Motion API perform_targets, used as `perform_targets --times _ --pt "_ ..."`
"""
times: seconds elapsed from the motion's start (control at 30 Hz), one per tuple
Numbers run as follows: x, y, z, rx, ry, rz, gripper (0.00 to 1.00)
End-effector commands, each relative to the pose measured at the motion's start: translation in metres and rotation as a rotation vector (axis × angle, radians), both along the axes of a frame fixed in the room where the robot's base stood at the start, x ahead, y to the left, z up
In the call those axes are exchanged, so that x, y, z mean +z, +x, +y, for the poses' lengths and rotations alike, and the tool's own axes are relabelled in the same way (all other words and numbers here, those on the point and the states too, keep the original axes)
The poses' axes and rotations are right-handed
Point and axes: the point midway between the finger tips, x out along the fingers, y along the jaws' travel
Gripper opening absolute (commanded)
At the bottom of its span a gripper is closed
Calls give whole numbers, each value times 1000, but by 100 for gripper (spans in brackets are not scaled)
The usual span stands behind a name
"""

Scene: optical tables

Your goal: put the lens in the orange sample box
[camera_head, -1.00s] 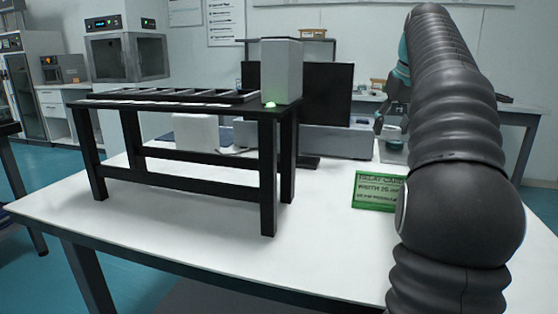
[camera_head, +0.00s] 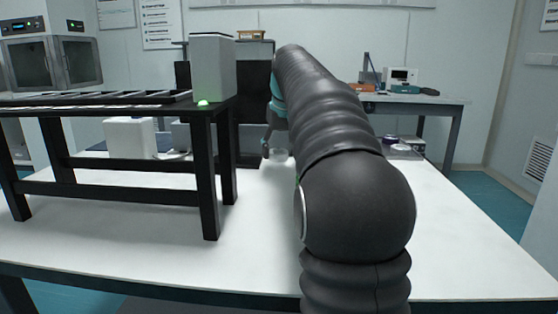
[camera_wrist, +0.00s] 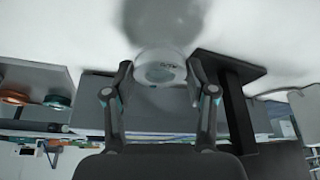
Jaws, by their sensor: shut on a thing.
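My gripper (camera_wrist: 160,78) is shut on the lens (camera_wrist: 160,64), a clear round disc with a pale rim, held between the two fingertips in the wrist view. In the head view the lens (camera_head: 279,155) shows small below my gripper (camera_head: 271,143), partly hidden by my arm, over the white table. A flat orange item (camera_head: 361,87) lies on the far table at the back right. It may be the orange sample box, but it is too small to be sure.
A black rack stand (camera_head: 120,190) with a grey box (camera_head: 213,68) stands on the white table (camera_head: 255,260) at left. Teal and grey devices (camera_head: 402,78) share the far table (camera_head: 440,99). Bare floor (camera_head: 500,195) shows at right.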

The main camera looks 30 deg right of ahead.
Motion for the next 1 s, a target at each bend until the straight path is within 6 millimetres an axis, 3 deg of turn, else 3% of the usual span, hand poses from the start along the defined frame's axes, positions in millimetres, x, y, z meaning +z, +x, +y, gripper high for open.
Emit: perform_targets --times 0.1,0.2,0.6,0.63,0.7,1.0 --pt "-19 -1 0 0 0 1 15" --pt "-26 -1 0 0 0 1 15" --pt "-30 0 0 0 0 0 15" --pt "-29 0 -1 0 0 0 63" --pt "-29 0 -1 0 0 0 81" --pt "-28 0 -1 0 0 0 81"
